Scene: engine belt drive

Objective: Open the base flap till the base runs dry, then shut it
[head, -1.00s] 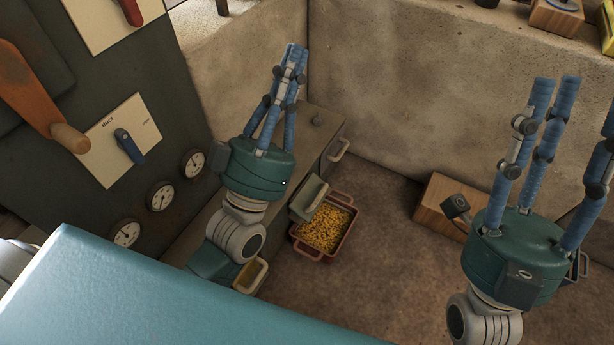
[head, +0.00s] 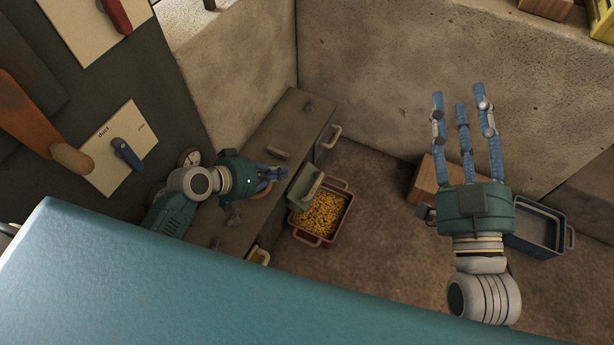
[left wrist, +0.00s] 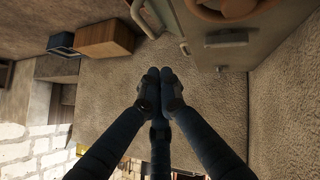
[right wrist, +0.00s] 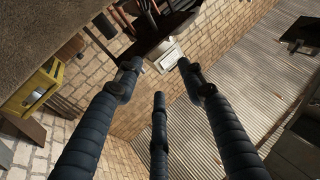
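The long grey-brown base (head: 300,120) runs along the floor below the dark panel. A grey-green chute or flap (head: 306,186) juts from its side over a reddish bin (head: 346,190) holding yellow-orange grains (head: 322,215). Pale handles show at its far end (head: 333,136) and near end (head: 259,256); I cannot tell which part is the base flap. My right gripper (head: 461,98) is raised, fingers apart and empty.
The panel bears a blue duct switch (head: 127,153), an orange lever (head: 70,158) and gauges. A grey handle (head: 278,153) sits on the base top. A wooden block (head: 427,180) and a blue bin (head: 540,230) stand at right.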

